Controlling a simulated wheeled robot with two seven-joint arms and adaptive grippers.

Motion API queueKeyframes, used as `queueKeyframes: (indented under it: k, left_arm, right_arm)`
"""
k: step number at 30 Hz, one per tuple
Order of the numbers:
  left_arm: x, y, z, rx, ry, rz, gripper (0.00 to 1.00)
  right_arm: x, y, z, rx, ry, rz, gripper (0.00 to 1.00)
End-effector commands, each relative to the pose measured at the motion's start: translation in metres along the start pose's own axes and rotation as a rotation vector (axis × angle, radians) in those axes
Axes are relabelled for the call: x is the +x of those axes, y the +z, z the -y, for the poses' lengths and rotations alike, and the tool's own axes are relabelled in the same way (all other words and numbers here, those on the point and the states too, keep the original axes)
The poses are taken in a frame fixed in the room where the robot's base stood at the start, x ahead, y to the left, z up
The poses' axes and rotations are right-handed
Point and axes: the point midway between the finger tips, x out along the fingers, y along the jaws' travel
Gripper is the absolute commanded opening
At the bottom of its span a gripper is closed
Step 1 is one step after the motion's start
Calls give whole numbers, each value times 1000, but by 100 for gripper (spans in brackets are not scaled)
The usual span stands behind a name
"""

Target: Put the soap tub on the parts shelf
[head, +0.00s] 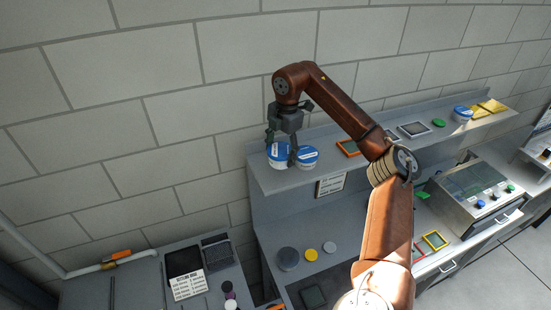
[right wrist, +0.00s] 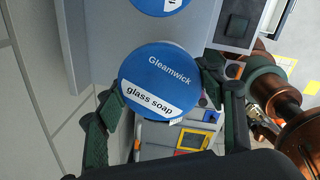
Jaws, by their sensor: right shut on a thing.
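My right gripper (head: 281,150) is shut on the soap tub (head: 277,156), a white tub with a blue lid. In the right wrist view the soap tub's lid (right wrist: 158,80) reads "Gleamwick glass soap" and sits between the two fingertips (right wrist: 160,95). The tub is at the left end of the upper shelf (head: 262,180); I cannot tell whether it touches the shelf. A second blue-lidded tub (head: 307,155) stands on the shelf just right of it, and its lid also shows at the top of the right wrist view (right wrist: 162,4). My left gripper is not in view.
Along the shelf lie an orange-framed piece (head: 347,147), a grey-framed piece (head: 414,129), a green disc (head: 438,123), another blue-lidded tub (head: 462,113) and yellow pieces (head: 490,107). A label (head: 331,185) hangs on its front. Several discs, including a yellow one (head: 311,255), lie on the counter below.

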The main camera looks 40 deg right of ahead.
Motion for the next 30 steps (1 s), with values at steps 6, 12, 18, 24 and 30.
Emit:
queueKeyframes:
  k: [6,12,18,24,30]
  left_arm:
    - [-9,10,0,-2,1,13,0]
    - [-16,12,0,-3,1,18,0]
    - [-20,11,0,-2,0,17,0]
    - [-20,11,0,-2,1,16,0]
    - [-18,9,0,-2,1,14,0]
  right_arm:
    - [19,-4,-14,0,1,0,29]
    - [34,-6,-21,-1,-1,-1,29]
    - [60,-5,-17,0,2,0,29]
    - [61,-5,-17,0,3,0,29]
    - [64,-5,-16,0,1,0,66]
